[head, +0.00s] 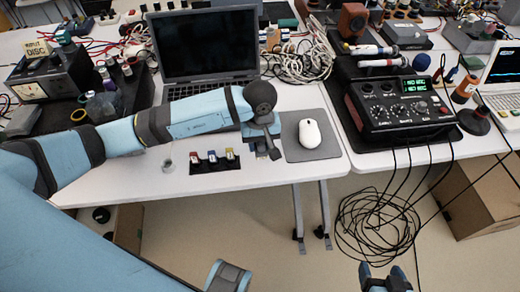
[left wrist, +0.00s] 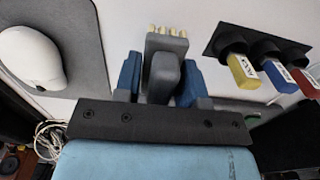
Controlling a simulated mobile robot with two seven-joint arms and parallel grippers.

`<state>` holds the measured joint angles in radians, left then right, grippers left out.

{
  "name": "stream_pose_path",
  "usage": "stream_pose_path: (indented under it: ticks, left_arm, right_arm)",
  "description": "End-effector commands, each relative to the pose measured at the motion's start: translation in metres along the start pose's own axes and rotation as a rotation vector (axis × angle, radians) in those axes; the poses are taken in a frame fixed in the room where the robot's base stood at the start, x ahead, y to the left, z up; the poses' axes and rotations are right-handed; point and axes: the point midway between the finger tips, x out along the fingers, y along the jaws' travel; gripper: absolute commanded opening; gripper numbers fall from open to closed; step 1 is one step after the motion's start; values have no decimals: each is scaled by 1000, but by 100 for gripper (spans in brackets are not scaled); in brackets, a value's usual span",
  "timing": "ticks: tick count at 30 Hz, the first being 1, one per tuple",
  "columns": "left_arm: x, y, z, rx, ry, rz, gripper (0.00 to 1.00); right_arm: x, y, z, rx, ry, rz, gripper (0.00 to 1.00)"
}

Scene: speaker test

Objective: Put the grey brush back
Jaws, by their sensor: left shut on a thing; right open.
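My left gripper (head: 264,146) is over the front part of the white table, between a black rack and a mouse mat. In the left wrist view its blue fingers are shut on the grey brush (left wrist: 166,70), a grey block with a row of pale bristle tufts at its far end. In the head view the brush is mostly hidden by the gripper. The black rack (left wrist: 225,42) holds yellow, blue and red blocks with labels; it also shows in the head view (head: 215,167), left of the gripper. My right gripper (head: 387,279) is open and empty, low over the floor.
A white mouse (head: 310,133) lies on a grey mat (head: 296,154) right of the left gripper. An open laptop (head: 206,48) stands behind my left arm. A black device with knobs (head: 400,110) stands on the right table, its cables hanging in a coil. Bare table lies around the rack.

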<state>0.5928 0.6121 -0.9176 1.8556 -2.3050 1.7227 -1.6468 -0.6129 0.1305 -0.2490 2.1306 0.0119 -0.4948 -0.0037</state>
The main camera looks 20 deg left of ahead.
Motion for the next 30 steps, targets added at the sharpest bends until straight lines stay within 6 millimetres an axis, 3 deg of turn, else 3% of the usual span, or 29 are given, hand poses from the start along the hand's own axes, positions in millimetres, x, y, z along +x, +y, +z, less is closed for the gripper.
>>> stream_pose_path:
  ticks: [6, 18, 19, 22, 30]
  left_arm:
    - [33, 0, 1, -1, -2, -1, 15]
    - [39, 0, 0, 0, 1, -2, 15]
    - [38, 0, 0, 0, 1, -1, 42]
    - [38, 0, 0, 0, 0, -1, 63]
    - [37, 0, 0, 0, 0, -1, 63]
  right_arm:
    - [2, 0, 3, -3, -1, 0, 72]
    - [3, 0, 6, -3, 2, -1, 72]
    - [2, 0, 4, -3, 3, -2, 72]
    - [2, 0, 3, -3, 4, -2, 72]
    - [1, 0, 2, -3, 5, -2, 72]
